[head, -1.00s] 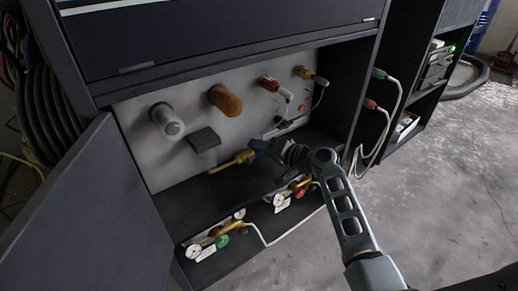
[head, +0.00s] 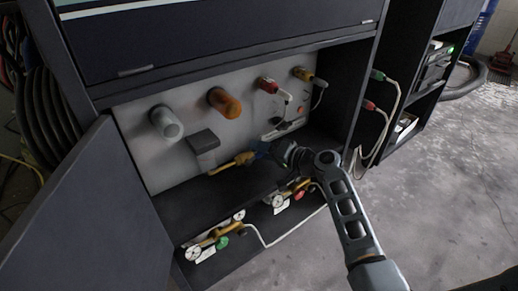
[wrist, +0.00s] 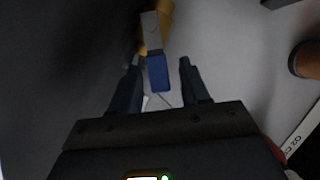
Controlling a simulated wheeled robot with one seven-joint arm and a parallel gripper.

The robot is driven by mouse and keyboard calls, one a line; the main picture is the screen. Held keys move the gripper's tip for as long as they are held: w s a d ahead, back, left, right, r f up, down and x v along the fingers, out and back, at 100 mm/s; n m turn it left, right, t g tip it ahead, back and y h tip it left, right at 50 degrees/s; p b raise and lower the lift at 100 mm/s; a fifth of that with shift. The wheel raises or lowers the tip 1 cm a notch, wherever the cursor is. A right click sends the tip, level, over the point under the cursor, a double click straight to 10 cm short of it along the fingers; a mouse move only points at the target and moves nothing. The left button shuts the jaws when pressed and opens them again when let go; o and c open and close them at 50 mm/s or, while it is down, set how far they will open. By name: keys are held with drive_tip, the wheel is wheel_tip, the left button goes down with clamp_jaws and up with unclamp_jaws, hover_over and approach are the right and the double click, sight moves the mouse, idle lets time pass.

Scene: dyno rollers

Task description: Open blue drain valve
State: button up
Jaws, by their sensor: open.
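The drain valve is a brass fitting (head: 235,163) low on the pale back panel inside the open cabinet. In the wrist view its blue handle (wrist: 158,73) points toward me, with the brass and grey body (wrist: 153,32) behind it. My gripper (wrist: 160,84) is open, one finger on each side of the blue handle, with visible gaps to both. Nothing is held. In the head view my gripper (head: 263,151) is at the right end of the brass fitting, and it hides most of the blue handle.
The open cabinet door (head: 75,205) stands at the left. A grey cylinder (head: 165,122) and an orange one (head: 224,103) stick out above the valve. Gauges and regulators (head: 218,236) line the lower shelf. Open floor (head: 450,190) lies to the right.

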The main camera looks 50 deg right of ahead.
drive_tip(key=s, duration=0.3)
drive_tip(key=s+r+p, duration=0.1)
drive_tip(key=s, duration=0.2)
drive_tip(key=shift+s+d+r, duration=0.15)
drive_tip(key=shift+s, duration=0.15)
drive_tip(key=shift+p, duration=0.3)
